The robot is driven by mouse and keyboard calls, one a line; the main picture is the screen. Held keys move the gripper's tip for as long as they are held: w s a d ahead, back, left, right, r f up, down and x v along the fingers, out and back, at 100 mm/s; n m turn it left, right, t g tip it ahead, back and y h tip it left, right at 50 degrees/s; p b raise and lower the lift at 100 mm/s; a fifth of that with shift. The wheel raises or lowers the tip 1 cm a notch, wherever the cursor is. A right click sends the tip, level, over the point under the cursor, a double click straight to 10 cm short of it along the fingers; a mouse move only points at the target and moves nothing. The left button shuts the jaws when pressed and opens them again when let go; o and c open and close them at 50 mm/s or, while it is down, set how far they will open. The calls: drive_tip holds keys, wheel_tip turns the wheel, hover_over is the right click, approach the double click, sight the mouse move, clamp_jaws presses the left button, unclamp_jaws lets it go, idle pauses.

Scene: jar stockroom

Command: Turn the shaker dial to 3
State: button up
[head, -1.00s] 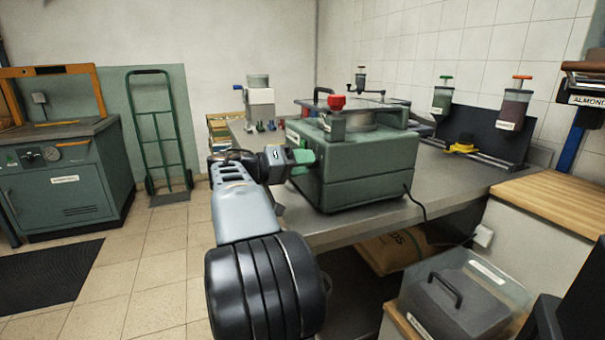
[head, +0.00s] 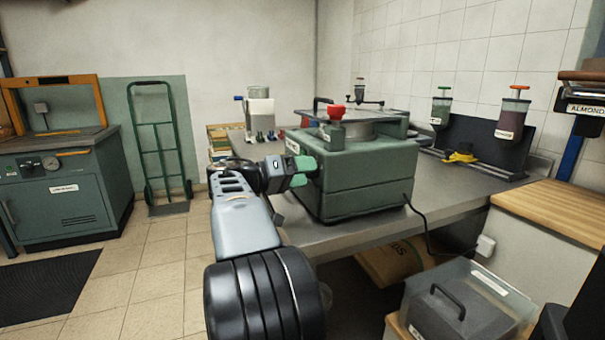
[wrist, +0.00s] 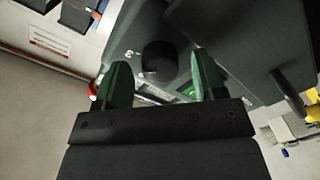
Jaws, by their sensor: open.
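The shaker is a dull green box (head: 365,180) on the grey bench, with a clamp and a red knob (head: 336,111) on top. In the wrist view its dial, a round black knob (wrist: 158,57), sits on the green front face, with small pale marks beside it. My gripper (wrist: 160,78) is open, with its green fingertips on either side of the dial in the picture and apart from it. I cannot tell how deep they reach. In the head view my gripper (head: 304,171) is at the shaker's left face, and the dial is hidden. I cannot read the dial's setting.
A black cord (head: 425,228) hangs from the shaker over the bench edge (head: 360,238). Dispensers (head: 510,118) stand at the back right, and a clear lidded bin (head: 465,300) is below. A green hand truck (head: 163,150) stands left.

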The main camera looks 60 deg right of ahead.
drive_tip(key=p+v, duration=0.3)
drive_tip(key=v, duration=1.1)
drive_tip(key=shift+r, duration=0.1)
idle(0.3)
drive_tip(key=s+a+r+n+t+y+p, duration=0.1)
drive_tip(key=a+n+t+y+p, duration=0.3)
drive_tip(key=a+p, duration=0.5)
drive_tip(key=s+a+r+n+t+y+p, duration=0.2)
drive_tip(key=a+r+n+t+y+p, duration=0.2)
drive_tip(key=a+p, duration=0.5)
drive_tip(key=s+a+r+n+t+y+p, duration=0.2)
drive_tip(key=a+n+t+y+p, duration=0.3)
drive_tip(key=p, duration=0.9)
drive_tip(key=a+r+n+y, duration=0.1)
drive_tip(key=a+n, duration=0.1)
drive_tip(key=a, duration=0.1)
drive_tip(key=shift+a+r+t, duration=0.15)
drive_tip(key=shift+a+t, duration=0.15)
drive_tip(key=shift+a, duration=0.1)
drive_tip(key=shift+s+a+y, duration=0.1)
drive_tip(key=shift+s+y, duration=0.05)
drive_tip(key=shift+y, duration=0.15)
drive_tip(key=shift+c, duration=0.3)
